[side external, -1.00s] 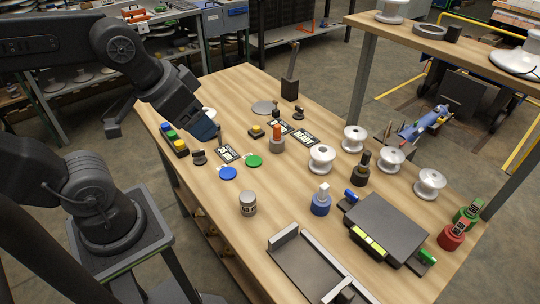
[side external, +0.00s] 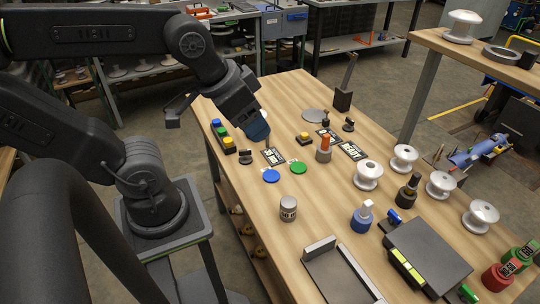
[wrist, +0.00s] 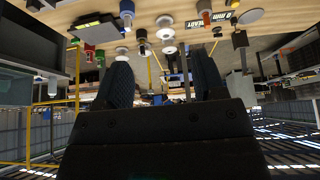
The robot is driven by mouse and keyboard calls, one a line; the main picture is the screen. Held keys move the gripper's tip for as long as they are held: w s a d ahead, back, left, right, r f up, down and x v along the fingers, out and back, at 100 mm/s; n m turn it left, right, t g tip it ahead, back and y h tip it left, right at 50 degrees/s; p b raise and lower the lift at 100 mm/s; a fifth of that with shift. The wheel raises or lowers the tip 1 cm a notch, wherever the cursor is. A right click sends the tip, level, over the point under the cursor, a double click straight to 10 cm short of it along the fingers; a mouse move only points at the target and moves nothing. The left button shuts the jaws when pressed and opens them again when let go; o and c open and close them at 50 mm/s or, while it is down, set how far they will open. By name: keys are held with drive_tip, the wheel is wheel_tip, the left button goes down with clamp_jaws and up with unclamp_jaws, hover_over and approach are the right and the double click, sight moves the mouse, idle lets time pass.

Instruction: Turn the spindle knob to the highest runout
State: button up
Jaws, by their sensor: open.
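A small black knob (side external: 245,156) sits on the table just below and left of the fingers. A second black knob (side external: 348,125) stands farther back, near a black-topped piece (side external: 326,119). I cannot tell which is the spindle knob. White spool-shaped insulators (side external: 368,174), (side external: 404,157) stand to the right. The runout reading is not legible.
A box with blue, green and yellow buttons (side external: 222,138) lies at the left edge. A dark tray (side external: 335,275) is in front.

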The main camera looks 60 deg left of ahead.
drive_tip(key=shift+w+a, duration=0.2)
drive_tip(key=shift+w, duration=0.05)
drive_tip(key=shift+c, duration=0.6)
drive_tip(key=w+a+f+g, duration=0.1)
drive_tip(key=w+a, duration=0.1)
drive_tip(key=a, duration=0.1)
drive_tip(key=w+a+f+m+g+y, duration=0.1)
drive_tip(key=w+a+g, duration=0.1)
drive_tip(key=w, duration=0.1)
drive_tip(key=w+a+f+g, duration=0.1)
drive_tip(key=w+a, duration=0.2)
drive_tip(key=shift+a+f+m+g+y, duration=0.3)
drive_tip(key=shift+g, duration=0.1)
drive_tip(key=c, duration=0.3)
drive_tip(key=m+g, duration=0.2)
drive_tip(key=g, duration=0.3)
approach(245, 150)
drive_tip(key=x, duration=0.9)
drive_tip(key=shift+f, duration=0.1)
clamp_jaws()
